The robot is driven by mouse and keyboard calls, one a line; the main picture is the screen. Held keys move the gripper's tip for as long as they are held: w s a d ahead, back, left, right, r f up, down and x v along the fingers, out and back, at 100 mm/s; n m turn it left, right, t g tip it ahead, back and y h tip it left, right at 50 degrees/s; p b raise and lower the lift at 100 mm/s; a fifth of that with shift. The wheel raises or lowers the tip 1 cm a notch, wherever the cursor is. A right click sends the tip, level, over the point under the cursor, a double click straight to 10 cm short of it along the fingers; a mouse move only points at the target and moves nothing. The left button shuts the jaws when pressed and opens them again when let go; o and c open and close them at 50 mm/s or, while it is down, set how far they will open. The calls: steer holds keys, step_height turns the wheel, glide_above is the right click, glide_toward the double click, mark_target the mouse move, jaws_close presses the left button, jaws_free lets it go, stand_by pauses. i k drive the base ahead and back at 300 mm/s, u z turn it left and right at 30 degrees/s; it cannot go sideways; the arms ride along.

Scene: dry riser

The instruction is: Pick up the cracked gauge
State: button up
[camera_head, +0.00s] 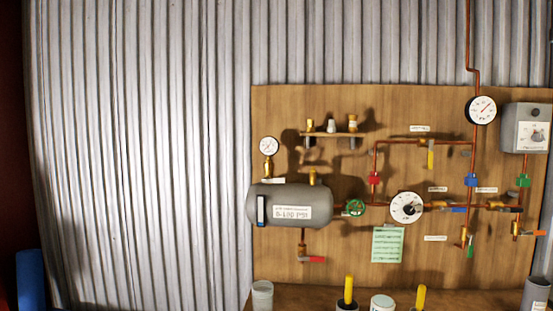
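Three round white-faced gauges show on the wooden board. One gauge (268,146) stands on a brass fitting above the left end of the grey tank (264,205). A larger gauge (407,207) sits in the middle of the copper piping, right of a green handwheel. Another gauge (481,110) is at the upper right on the vertical copper pipe. The faces are too small to tell which one is cracked. My gripper is not recognisable in this view.
The plywood board (330,255) carries red, green, blue and yellow valve handles and a green note (388,245). A small shelf (331,134) holds several fittings. A grey box (525,128) hangs at right. Several containers, including a pale cup (262,295), line the bench below.

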mark_target(268, 146)
steer(key=u, duration=0.05)
steer(key=k, duration=0.75)
steer(key=z, duration=1.35)
steer(key=i, duration=1.3)
steer(key=u, duration=2.3)
steer(key=i, duration=1)
steer(key=z, duration=0.1)
